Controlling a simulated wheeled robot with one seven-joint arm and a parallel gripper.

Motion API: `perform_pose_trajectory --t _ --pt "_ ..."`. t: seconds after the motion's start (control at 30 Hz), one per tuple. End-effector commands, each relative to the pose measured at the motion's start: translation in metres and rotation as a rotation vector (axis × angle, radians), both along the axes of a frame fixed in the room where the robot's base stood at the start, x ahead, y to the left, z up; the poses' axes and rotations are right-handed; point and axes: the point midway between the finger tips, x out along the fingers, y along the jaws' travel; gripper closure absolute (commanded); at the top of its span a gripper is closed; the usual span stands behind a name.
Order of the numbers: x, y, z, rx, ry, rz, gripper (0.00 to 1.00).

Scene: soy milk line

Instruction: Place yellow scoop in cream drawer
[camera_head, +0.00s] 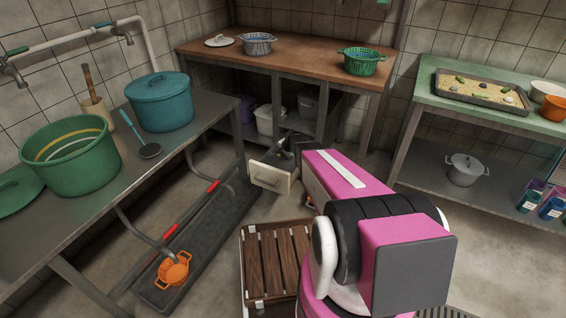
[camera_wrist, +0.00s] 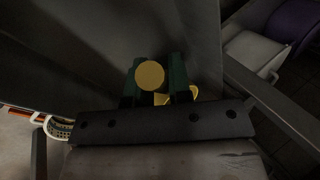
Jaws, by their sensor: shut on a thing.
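The yellow scoop (camera_wrist: 150,74) shows in the wrist view as a round yellow end between two dark green fingers, with another yellow part lower right. My gripper (camera_wrist: 160,82) is shut on it. The cream drawer (camera_head: 268,178) stands pulled out under the brown-topped table in the head view, its front and handle facing the room. My gripper (camera_head: 287,146) is small and dark there, close to the drawer, at the far end of my pink arm. I cannot make out the scoop in the head view, nor tell whether it is over the drawer.
The brown-topped table (camera_head: 300,60) has metal legs close to my gripper. White bins (camera_head: 268,119) stand on its lower shelf. A grey bench (camera_head: 60,235) with pots is at left, a green-topped table (camera_head: 490,95) at right. An orange pot (camera_head: 173,270) and a slatted crate (camera_head: 275,260) are low in front.

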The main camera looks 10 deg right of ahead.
Motion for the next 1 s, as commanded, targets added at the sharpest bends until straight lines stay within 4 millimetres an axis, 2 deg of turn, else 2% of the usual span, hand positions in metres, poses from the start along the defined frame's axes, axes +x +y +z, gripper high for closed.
perform_pose_trajectory --t 0.03,0.17,0.43,0.8,0.83,0.9,1.0 --pt "0.002 0.000 -0.008 0.000 0.000 0.000 1.00" --pt "0.001 0.000 -0.017 -0.001 -0.001 0.000 1.00" --pt "0.001 0.000 -0.049 0.000 0.000 0.001 1.00" --pt "0.000 0.000 -0.053 0.000 -0.002 0.000 1.00" --pt "0.000 0.000 -0.053 0.000 0.000 0.001 0.78" --pt "0.000 0.000 -0.052 0.000 0.000 0.001 0.56" --pt "0.000 0.000 -0.052 0.000 0.000 0.001 0.56"
